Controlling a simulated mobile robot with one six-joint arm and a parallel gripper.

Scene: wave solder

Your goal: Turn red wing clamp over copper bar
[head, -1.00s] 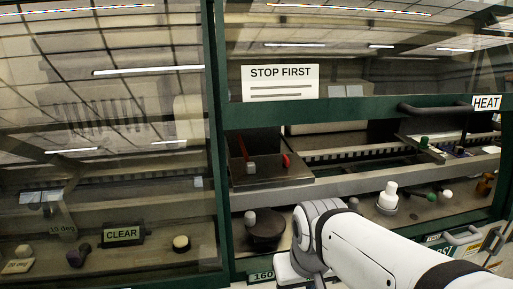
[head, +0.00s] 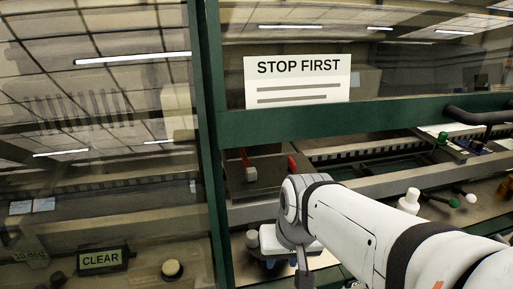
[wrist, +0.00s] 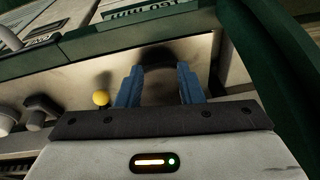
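In the head view, a thin red piece (head: 246,157) and a red rounded piece (head: 292,163) stand on a dark plate behind the window opening. I cannot tell for sure which is the wing clamp. No copper bar can be made out; my arm covers part of that area. My gripper shows in the wrist view (wrist: 158,75) with its two blue fingers apart and nothing held. A dark shape lies beyond and between the fingers. In the head view the gripper is below and in front of the dark plate, mostly hidden by my wrist.
A green frame bar (head: 350,117) crosses above the opening, with a dark handle (head: 480,114) at right. A STOP FIRST sign (head: 298,80) hangs above. A yellow ball (wrist: 100,98) is left of the fingers in the wrist view.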

